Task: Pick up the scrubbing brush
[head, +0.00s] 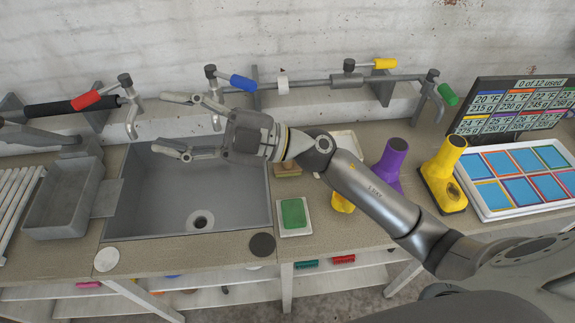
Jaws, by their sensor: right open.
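A small tan block (287,170), which looks like the scrubbing brush, sits on the counter just right of the sink, partly hidden by my right wrist. Its bristles cannot be made out. My right gripper (172,123) reaches in from the right over the sink. Its two fingers are spread wide and point left, with nothing between them. The fingers are well left of the tan block and apart from it. My left gripper is not in view.
The grey sink (235,212) looks empty. A green sponge (293,212) lies on a white dish. Purple (389,163) and yellow (445,175) boot-shaped objects stand right, near a coloured tray (522,208). Taps and pipes line the wall. A dark disc (262,244) lies at the front.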

